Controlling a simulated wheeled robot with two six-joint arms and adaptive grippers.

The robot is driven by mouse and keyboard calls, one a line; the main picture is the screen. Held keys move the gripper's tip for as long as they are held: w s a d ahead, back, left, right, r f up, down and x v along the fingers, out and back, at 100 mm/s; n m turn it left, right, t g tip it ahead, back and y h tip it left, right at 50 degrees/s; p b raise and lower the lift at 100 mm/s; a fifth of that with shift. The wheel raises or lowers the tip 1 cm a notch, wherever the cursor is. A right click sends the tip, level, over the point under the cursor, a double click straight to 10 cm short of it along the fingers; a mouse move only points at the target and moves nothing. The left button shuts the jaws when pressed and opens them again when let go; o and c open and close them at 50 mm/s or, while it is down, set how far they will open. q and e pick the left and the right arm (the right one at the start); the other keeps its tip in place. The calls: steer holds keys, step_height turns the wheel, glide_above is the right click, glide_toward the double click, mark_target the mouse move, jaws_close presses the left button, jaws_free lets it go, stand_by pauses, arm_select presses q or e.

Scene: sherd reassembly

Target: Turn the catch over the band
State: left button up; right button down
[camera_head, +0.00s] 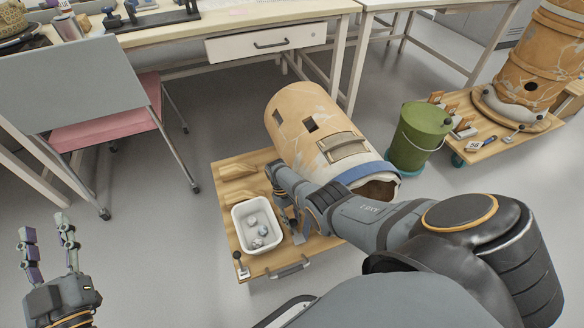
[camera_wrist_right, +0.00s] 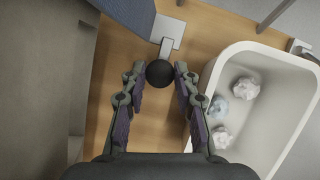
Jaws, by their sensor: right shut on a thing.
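A large cracked tan jar (camera_head: 295,120) lies tilted on a wooden dolly (camera_head: 235,220), with a blue band (camera_head: 362,172) around it near its open mouth. My right gripper (camera_head: 291,222) is down on the dolly beside the white tray. In the right wrist view it (camera_wrist_right: 159,80) is shut on the catch's black ball knob (camera_wrist_right: 160,74), one finger on each side. The catch's metal plate (camera_wrist_right: 168,28) shows beyond the knob, next to a blue strip (camera_wrist_right: 130,22). My left gripper (camera_head: 48,240) is open and empty over the floor at lower left.
The white tray (camera_head: 236,211) holds a few crumpled pale pieces. Another black-knobbed catch (camera_head: 239,258) stands at the dolly's front left corner. A green bucket (camera_head: 420,138) stands right of the jar.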

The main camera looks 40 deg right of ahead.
arm_select(q)
steer(key=shift+f, duration=0.1)
steer(key=shift+s+f, duration=0.15)
steer(key=shift+f, duration=0.1)
arm_select(e)
steer(key=c, duration=1)
jaws_free()
steer(key=shift+w+r, duration=0.2)
steer(key=shift+r, duration=0.05)
arm_select(q)
steer(key=shift+r, duration=0.15)
arm_select(e)
steer(key=v, duration=1.1)
steer(key=shift+r, duration=0.15)
